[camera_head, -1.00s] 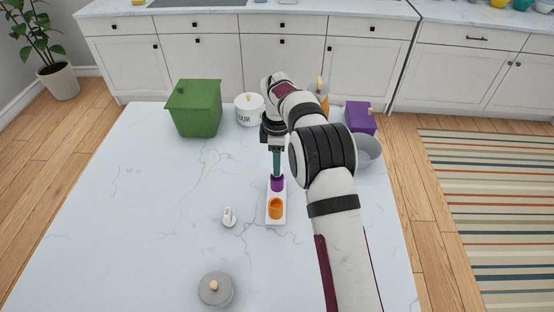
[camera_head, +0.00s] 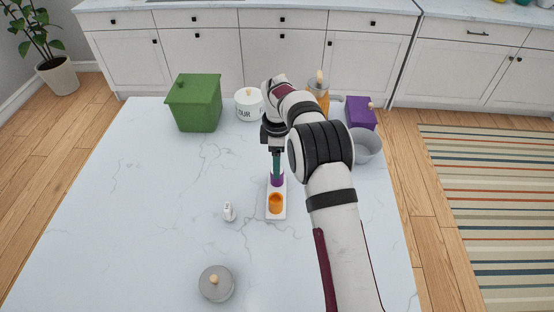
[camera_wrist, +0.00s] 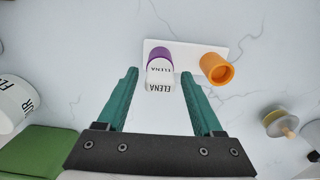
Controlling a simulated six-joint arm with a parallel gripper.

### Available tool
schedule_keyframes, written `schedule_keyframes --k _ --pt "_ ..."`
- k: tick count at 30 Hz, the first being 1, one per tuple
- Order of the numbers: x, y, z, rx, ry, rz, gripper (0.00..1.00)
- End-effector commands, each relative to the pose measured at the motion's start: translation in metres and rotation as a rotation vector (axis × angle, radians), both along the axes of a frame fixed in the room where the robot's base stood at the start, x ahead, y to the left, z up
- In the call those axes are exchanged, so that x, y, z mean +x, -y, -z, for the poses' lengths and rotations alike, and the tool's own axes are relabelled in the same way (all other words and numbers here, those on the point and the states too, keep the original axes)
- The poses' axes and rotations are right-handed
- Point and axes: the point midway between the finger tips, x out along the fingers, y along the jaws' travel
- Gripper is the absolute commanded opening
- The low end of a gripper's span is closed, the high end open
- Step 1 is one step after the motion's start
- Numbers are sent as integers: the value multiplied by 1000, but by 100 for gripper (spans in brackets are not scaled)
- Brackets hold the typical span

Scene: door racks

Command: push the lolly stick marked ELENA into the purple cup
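The purple cup (camera_head: 277,181) stands on a small white base (camera_head: 268,212) beside the orange cup (camera_head: 275,203). In the wrist view the purple cup (camera_wrist: 158,51) is at upper centre, partly hidden by the white stick marked ELENA (camera_wrist: 160,79). The stick is at the cup's mouth, with its lettering facing the wrist camera; how deep it sits I cannot tell. My gripper (camera_wrist: 160,74) is open, with its teal fingers apart on either side of the stick and a gap visible at each side. In the head view my gripper (camera_head: 277,177) is directly over the purple cup, hiding the stick.
A small white lettered piece (camera_head: 229,211) stands left of the base. A grey lid (camera_head: 216,287) lies at the front. A green box (camera_head: 196,105), flour canister (camera_head: 248,108), purple box (camera_head: 361,113) and grey bowl (camera_head: 368,150) stand behind. The left tabletop is clear.

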Motion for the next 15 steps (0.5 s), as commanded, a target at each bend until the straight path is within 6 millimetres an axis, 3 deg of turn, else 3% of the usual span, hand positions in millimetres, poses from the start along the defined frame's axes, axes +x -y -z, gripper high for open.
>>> schedule_keyframes --k 10,15 --pt "0 0 -3 0 1 0 76" --pt "1 0 -35 1 5 0 76"
